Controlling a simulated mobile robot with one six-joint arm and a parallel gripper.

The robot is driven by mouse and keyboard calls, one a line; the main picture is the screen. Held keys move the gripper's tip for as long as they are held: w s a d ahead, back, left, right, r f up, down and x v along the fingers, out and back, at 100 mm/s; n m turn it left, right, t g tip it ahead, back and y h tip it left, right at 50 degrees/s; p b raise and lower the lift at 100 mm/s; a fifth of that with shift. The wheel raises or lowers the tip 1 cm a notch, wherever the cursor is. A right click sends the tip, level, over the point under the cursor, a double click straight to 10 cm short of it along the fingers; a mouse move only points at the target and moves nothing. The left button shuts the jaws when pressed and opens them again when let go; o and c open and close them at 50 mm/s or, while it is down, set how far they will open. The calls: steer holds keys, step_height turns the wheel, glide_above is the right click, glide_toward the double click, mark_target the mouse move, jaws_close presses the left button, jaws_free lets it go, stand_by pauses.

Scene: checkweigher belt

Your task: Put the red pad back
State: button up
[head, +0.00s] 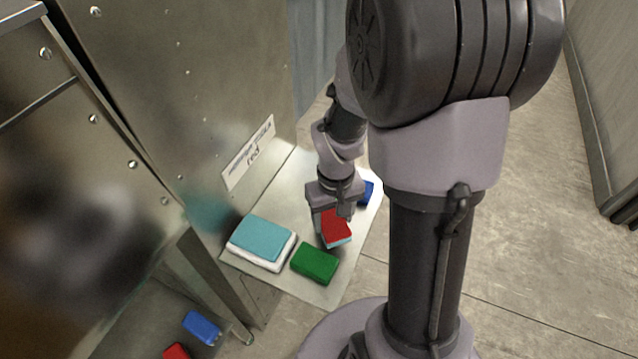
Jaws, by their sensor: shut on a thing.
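The red pad (336,226) is held in my gripper (335,212), just above or at the metal shelf (318,293); I cannot tell whether it touches. Its top is red and a light blue layer shows along its lower edge. My gripper is shut on it, and the fingers hide part of its far end. A second red piece (177,351) shows at the bottom edge of the picture, in the lower recess.
A green pad (315,263) lies just in front of the held pad. Left of it are stacked teal and white pads (261,241). A blue item (366,193) sits behind my gripper. A label (248,153) marks the metal cabinet. Another blue pad (202,327) lies lower left.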

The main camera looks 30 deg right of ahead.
mark_target(335, 218)
steer(key=shift+w+d+f, duration=0.15)
steer(key=shift+w+d, duration=0.75)
step_height(335, 218, down, 4)
steer(key=b, duration=0.2)
steer(key=shift+b, duration=0.3)
steer(key=shift+r, duration=0.3)
steer(key=o, duration=1.2)
steer(key=shift+f, duration=0.1)
